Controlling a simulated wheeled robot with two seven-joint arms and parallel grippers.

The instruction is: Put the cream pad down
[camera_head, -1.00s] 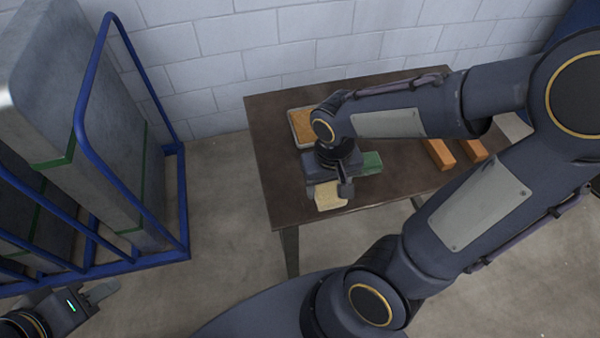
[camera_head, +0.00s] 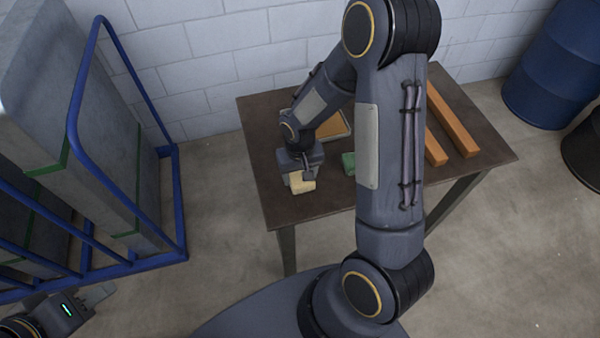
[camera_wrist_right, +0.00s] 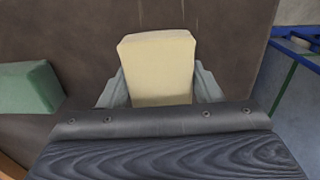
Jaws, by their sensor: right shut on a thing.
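The cream pad (camera_head: 301,184) is a small pale block over the front left part of the brown table (camera_head: 300,208). My right gripper (camera_head: 297,178) is shut on it. In the right wrist view the pad (camera_wrist_right: 158,68) sits between the two grey fingers (camera_wrist_right: 160,88), with the tabletop behind it. I cannot tell whether the pad touches the table. My left gripper (camera_head: 98,293) is at the lower left, away from the table, and whether it is open or shut is unclear.
A green block (camera_head: 348,163) lies right of the pad. A tray with an orange-brown content (camera_head: 335,125) is behind my right gripper, partly hidden. Two orange bars (camera_head: 455,120) lie on the table's right. A blue rack (camera_head: 176,200) stands left; a blue drum (camera_head: 555,70) stands far right.

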